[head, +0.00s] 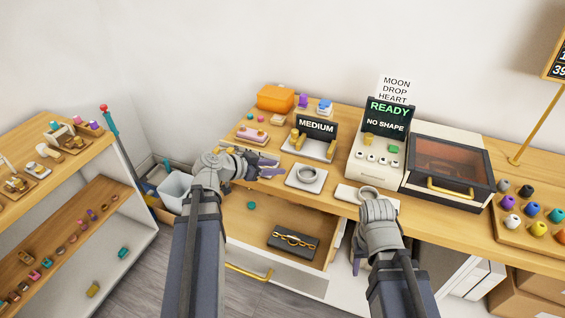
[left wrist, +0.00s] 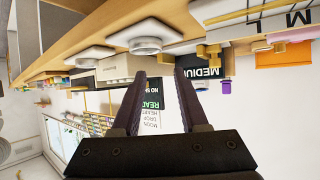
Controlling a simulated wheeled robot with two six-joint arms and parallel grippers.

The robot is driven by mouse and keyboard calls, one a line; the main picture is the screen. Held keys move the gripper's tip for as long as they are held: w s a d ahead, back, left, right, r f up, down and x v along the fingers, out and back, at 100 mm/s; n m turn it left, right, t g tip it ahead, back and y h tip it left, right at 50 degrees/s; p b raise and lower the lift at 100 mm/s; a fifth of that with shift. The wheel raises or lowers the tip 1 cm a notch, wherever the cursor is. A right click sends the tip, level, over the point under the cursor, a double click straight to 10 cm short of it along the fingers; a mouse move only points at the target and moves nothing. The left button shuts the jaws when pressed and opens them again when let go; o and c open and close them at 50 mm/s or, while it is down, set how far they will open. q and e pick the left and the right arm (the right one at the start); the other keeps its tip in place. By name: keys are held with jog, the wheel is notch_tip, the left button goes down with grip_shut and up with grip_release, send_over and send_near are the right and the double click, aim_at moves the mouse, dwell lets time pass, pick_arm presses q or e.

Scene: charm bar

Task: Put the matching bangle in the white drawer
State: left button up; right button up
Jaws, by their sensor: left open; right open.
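A silver-grey bangle (head: 307,174) sits on a white square pad on the counter. A second silver-grey ring (head: 369,194) sits on another pale pad to its right, partly hidden by my right arm. Both rings show in the left wrist view, the nearer one (left wrist: 146,44) and the farther one (left wrist: 90,54). A white-fronted drawer (head: 240,232) stands open below the counter. My left gripper (head: 266,165) is open and empty, left of the first bangle; its fingers show apart in the left wrist view (left wrist: 159,80). My right gripper (head: 358,254) is open, low beside the drawer's right side, mostly hidden by its wrist.
In the drawer lie a dark tray with a gold chain (head: 293,242) and a teal piece (head: 251,205). A MEDIUM sign (head: 316,126), a READY / NO SHAPE machine (head: 387,125) and a glass-lidded box (head: 450,170) stand behind. Shelves (head: 75,215) stand left.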

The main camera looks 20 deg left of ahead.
pick_arm(q)
jog(key=s+d+f+g+y, duration=0.1)
jog(key=s+d+f+g, duration=0.3)
jog(key=d, duration=0.4)
jog(key=s+d+f+g, duration=0.3)
jog(key=s+d+f, duration=0.1)
jog(key=d, duration=0.3)
jog(key=s+d+f+n+g+y, duration=0.3)
jog(key=s+d+y, duration=0.2)
jog(key=s+y, duration=0.2)
jog(key=shift+s+d+g, duration=0.15)
jog(key=shift+s+g, duration=0.15)
jog(key=shift+s, duration=0.5)
